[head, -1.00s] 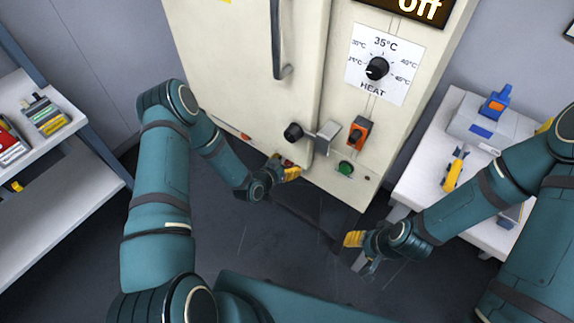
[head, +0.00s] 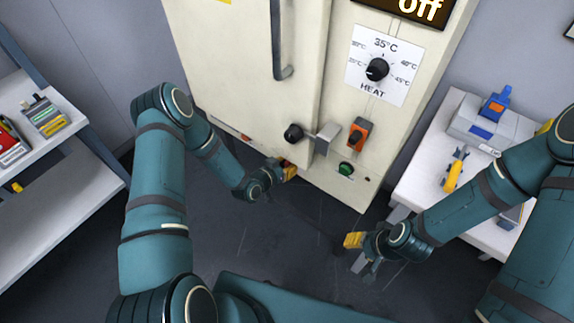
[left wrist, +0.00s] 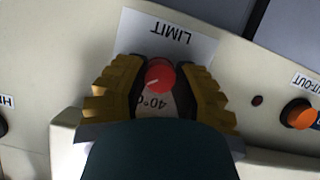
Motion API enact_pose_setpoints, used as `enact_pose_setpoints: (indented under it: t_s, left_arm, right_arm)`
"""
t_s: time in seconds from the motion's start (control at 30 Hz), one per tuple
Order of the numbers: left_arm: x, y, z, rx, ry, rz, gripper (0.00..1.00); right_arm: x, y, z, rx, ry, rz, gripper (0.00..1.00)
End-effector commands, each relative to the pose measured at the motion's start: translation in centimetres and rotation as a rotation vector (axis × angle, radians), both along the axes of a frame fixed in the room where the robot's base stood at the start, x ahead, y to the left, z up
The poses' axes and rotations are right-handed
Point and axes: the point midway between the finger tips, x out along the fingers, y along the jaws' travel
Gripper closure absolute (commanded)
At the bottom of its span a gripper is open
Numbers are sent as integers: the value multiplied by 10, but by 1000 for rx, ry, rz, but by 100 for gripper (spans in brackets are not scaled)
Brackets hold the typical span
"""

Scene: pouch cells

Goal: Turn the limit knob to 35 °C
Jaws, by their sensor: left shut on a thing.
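The red limit knob (left wrist: 160,75) sits on a white plate (left wrist: 190,48) marked LIMIT, upside down in the left wrist view. A "40°C" mark shows beside the knob; the rest of the scale is covered. My left gripper (head: 288,170) is at the lower front of the cream cabinet (head: 235,80). In the left wrist view its yellow fingers (left wrist: 160,88) are shut on the knob from both sides. In the head view the gripper mostly hides the knob. My right gripper (head: 357,250) hangs over the floor, away from the cabinet; its finger gap is unclear.
A HEAT dial (head: 377,69), a black knob (head: 293,133), an orange switch (head: 360,131) and a green button (head: 346,168) are on the cabinet. The display (head: 410,9) reads "Off". A white table (head: 425,185) stands right, a shelf (head: 60,165) left.

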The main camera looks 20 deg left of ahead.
Motion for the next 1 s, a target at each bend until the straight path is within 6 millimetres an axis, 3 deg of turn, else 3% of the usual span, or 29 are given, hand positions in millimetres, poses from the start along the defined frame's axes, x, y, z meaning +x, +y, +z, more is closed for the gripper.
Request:
enact_pose_setpoints:
  t_s: [1.0]
  left_arm:
    - [1,2,-2,-876,317,-1,100]
  right_arm:
    - [0,0,0,0,0,0,53]
